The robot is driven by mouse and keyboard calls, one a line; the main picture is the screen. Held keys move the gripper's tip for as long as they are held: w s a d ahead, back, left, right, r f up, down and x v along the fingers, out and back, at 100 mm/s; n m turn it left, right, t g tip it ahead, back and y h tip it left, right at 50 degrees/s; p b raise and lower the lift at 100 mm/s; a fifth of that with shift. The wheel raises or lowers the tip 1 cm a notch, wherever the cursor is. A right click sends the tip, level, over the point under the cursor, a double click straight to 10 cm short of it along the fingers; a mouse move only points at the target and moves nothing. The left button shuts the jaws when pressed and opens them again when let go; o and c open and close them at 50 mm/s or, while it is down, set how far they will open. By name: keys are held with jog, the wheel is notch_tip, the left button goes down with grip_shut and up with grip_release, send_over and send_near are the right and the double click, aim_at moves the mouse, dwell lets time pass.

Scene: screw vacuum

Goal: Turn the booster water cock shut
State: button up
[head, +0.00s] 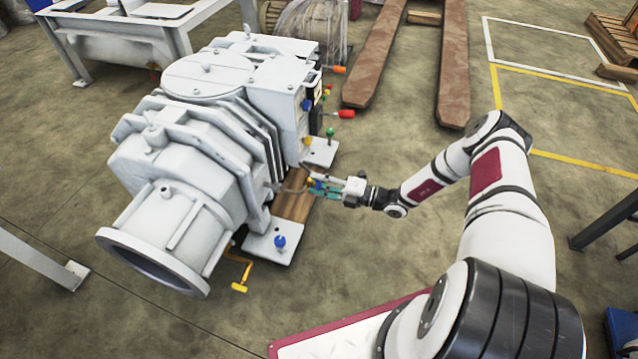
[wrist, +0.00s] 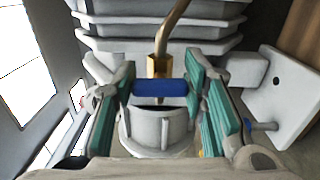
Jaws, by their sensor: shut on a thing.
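The booster water cock shows in the wrist view as a blue handle (wrist: 160,87) on a brass fitting (wrist: 156,66), with a copper-coloured pipe (wrist: 178,22) rising from it. My gripper (wrist: 158,98) has its teal pads on either side of the handle's two ends and is shut on it. The handle lies across the picture, side to side, in the wrist view. In the head view my gripper (head: 318,188) reaches in from the right to the side of the grey vacuum machine (head: 190,150). The cock is small and mostly hidden there by the fingers.
A blue knob (head: 280,242) stands on the near foot plate and a green one (head: 330,132) on the far plate. Red-tipped levers (head: 346,114) stick out behind my gripper. A yellow crank (head: 240,287) lies low in front.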

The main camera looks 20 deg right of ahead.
dwell(0.4)
jog(key=o, duration=1.2)
jog(key=v, duration=1.2)
